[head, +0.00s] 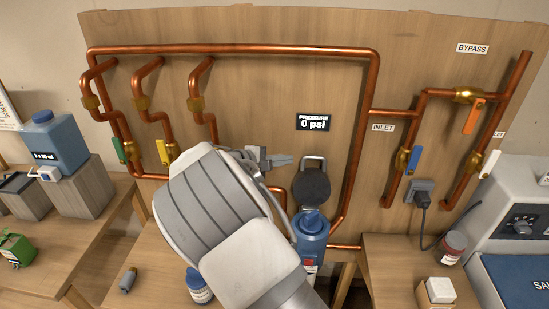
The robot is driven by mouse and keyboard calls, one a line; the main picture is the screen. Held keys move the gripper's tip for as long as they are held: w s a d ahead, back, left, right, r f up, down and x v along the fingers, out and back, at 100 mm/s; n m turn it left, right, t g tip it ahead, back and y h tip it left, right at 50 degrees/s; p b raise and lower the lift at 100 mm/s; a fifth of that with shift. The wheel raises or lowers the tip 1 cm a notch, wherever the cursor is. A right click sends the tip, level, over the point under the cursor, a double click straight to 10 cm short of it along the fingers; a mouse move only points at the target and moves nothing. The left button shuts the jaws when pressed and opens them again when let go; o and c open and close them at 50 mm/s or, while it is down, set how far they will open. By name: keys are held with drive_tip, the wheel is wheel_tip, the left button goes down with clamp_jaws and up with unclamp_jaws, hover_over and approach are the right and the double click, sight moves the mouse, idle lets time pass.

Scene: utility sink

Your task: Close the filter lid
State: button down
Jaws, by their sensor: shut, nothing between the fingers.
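The filter housing (311,240) is a blue canister standing on the bench at the lower middle, with a blue top piece (313,222). A dark round lid (311,187) with a grey metal handle (313,160) stands raised behind and above it, so the lid is open. My gripper (289,160) is shut and empty, just left of the lid's upper edge and handle. It looks apart from the lid, but the depth gap is hard to judge. My arm hides part of the bench and pipes left of the filter.
Copper pipes (230,49) run over the wooden backboard, with an inlet valve with a blue handle (414,160) at right. A red jar (454,247) and small box (440,290) sit at right.

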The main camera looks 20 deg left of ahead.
drive_tip(key=shift+x, duration=1.9)
drive_tip(key=shift+s+f, duration=0.1)
drive_tip(key=shift+s, duration=0.05)
